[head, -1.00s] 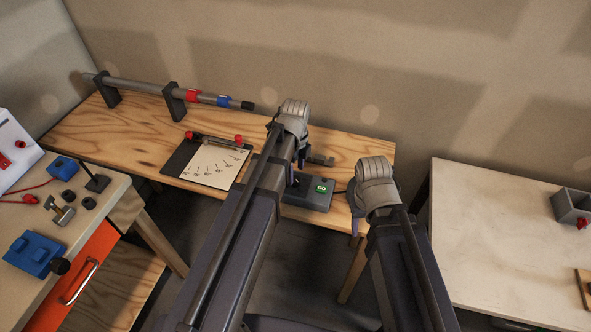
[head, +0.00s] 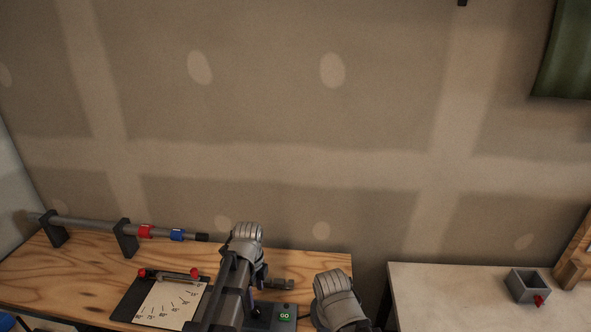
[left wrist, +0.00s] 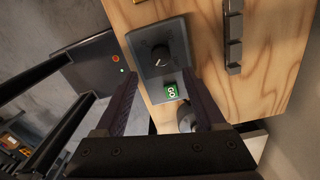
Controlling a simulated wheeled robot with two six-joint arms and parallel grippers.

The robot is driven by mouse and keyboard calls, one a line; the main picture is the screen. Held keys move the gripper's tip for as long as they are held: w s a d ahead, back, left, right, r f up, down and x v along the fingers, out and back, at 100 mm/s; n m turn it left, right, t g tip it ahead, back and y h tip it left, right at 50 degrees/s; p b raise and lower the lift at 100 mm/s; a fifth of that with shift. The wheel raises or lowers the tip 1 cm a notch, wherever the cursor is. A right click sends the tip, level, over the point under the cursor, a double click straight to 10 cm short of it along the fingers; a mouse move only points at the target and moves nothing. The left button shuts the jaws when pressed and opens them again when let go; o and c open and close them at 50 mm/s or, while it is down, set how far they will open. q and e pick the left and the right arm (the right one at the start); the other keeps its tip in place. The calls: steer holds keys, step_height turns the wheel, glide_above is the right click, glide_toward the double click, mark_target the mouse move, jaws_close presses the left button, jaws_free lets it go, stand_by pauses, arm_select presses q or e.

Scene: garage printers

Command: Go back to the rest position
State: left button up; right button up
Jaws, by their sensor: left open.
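My left gripper (left wrist: 157,76) is open and empty in the left wrist view, its two fingers wide apart. Beyond the fingers is a dark control box with a black knob (left wrist: 160,56) and a green GO button (left wrist: 171,91). In the head view the left arm reaches over the wooden bench, and its gripper (head: 262,276) is small and dark beside the control box. The green GO button (head: 285,317) shows at the bottom edge. My right arm's wrist shows at the bottom, to the right of the box; its jaws cannot be made out.
The wooden bench (head: 85,268) carries a grey tube (head: 90,224) on two dark stands and an angle chart (head: 170,304). A pale table (head: 440,285) at the right holds a grey open box (head: 527,285). A gap separates bench and table. A plain wall stands behind.

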arm_select(q)
steer(key=s+d+n+y, duration=0.1)
steer(key=s+d+n, duration=0.9)
steer(key=s+n, duration=0.4)
steer(key=shift+s+d+f+n+b, duration=0.15)
steer(key=shift+f+n+b, duration=0.3)
steer(key=shift+n, duration=0.95)
steer(key=shift+r, duration=0.1)
